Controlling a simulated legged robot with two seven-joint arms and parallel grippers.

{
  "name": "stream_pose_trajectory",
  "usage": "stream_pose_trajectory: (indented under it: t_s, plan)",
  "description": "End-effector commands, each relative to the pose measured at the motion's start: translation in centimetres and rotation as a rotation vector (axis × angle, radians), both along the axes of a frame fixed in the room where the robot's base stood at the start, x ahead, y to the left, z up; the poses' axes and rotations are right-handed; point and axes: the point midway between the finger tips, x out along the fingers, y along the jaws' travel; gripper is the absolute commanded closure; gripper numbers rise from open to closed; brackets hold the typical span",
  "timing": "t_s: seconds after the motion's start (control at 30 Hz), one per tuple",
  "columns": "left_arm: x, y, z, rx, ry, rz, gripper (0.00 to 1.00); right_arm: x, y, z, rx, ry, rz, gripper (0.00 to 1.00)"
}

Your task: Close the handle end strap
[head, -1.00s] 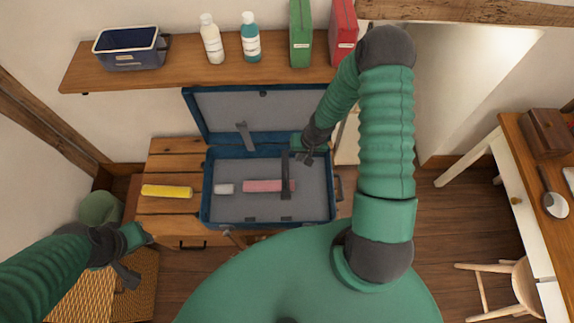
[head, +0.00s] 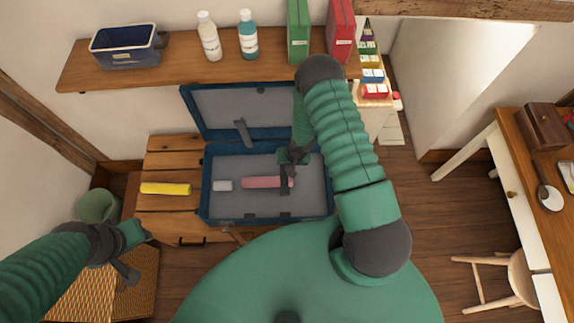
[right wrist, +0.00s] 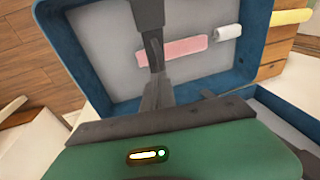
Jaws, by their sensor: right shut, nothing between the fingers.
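An open blue suitcase (head: 207,205) with a grey lining lies on a wooden bench, its lid raised at the back. A second strap (head: 243,134) hangs from the lid. My right gripper (head: 289,160) is shut and empty, over the strap's far part; contact is unclear. My left gripper (head: 130,262) is left of the bench, away from the case; its jaw gap is unclear.
A white roll (head: 222,185) lies in the case. A yellow roll (head: 165,188) lies on the bench (head: 175,150). Above, a shelf (head: 180,72) holds a blue bin (head: 125,47), bottles and box files. A desk (head: 535,150) and chair stand at the right.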

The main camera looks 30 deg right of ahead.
Motion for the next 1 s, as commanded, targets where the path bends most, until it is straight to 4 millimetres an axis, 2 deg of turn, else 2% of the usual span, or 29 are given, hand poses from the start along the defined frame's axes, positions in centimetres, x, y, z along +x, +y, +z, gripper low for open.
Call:
stream_pose_trajectory:
  t_s: [0.27,0.7,1.0]
  plan:
    - [0.0,0.0,-2.6,0.000,0.000,0.000,0.64,-1.1,0.6,-1.7,-0.030,-0.043,0.006,1.00]
    - [0.0,0.0,-10.3,0.000,0.000,0.000,0.64,-4.4,2.5,-7.6,-0.143,-0.229,0.002,1.00]
    - [0.0,0.0,-12.9,0.000,0.000,0.000,0.64,-5.8,3.5,-11.1,-0.141,-0.229,0.001,1.00]
